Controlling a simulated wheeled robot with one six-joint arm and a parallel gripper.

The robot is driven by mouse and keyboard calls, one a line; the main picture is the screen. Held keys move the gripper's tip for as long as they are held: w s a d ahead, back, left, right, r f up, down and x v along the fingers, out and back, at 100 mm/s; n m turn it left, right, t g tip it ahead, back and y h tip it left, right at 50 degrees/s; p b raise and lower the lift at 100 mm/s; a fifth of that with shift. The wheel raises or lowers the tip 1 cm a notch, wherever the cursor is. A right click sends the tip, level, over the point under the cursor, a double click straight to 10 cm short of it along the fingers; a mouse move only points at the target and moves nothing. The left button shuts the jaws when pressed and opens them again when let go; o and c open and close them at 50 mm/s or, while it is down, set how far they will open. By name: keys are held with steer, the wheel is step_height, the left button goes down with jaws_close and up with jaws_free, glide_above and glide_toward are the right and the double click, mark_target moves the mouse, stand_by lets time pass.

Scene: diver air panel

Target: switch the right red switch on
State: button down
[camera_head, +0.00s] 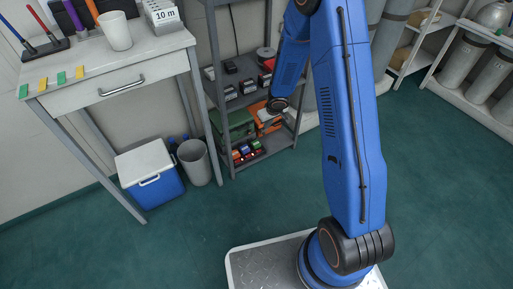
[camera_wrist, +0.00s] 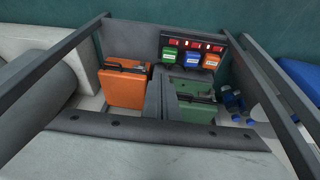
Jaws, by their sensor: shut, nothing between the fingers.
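A dark panel with a row of small red switches sits low on the grey shelf rack, in front of green, blue and orange labelled blocks. In the head view the right red switch (camera_head: 258,153) is at the green block's end. The wrist view looks from the opposite side, so this switch (camera_wrist: 174,42) is at the left of the row. Their settings are too small to tell. My gripper (camera_wrist: 163,68) is shut and empty, its fingers pointing toward the panel but apart from it. In the head view my gripper (camera_head: 267,118) is at the rack, above the panel.
An orange case (camera_wrist: 124,85) and green cases (camera_wrist: 195,112) stand close beside my fingers. Rack posts (camera_wrist: 268,80) flank the space, and a shelf with small boxes (camera_head: 240,88) lies above. A blue cooler (camera_head: 150,175) and a grey bin (camera_head: 194,163) stand left. The floor in front is clear.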

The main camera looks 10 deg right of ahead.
step_height(320, 180, down, 7)
steer(key=a+g+y, duration=0.1)
steer(key=a, duration=0.2)
glide_above(255, 153)
steer(key=d, duration=0.2)
steer(key=f, duration=1.1)
steer(key=shift+s+a+f, duration=0.1)
steer(key=shift+s, duration=0.1)
steer(key=shift+a+f, duration=0.1)
steer(key=shift+f, duration=0.75)
steer(key=shift+s+a+f, duration=0.25)
steer(key=shift+a+f, duration=0.15)
steer(key=shift+f, duration=0.1)
steer(key=shift+a, duration=0.1)
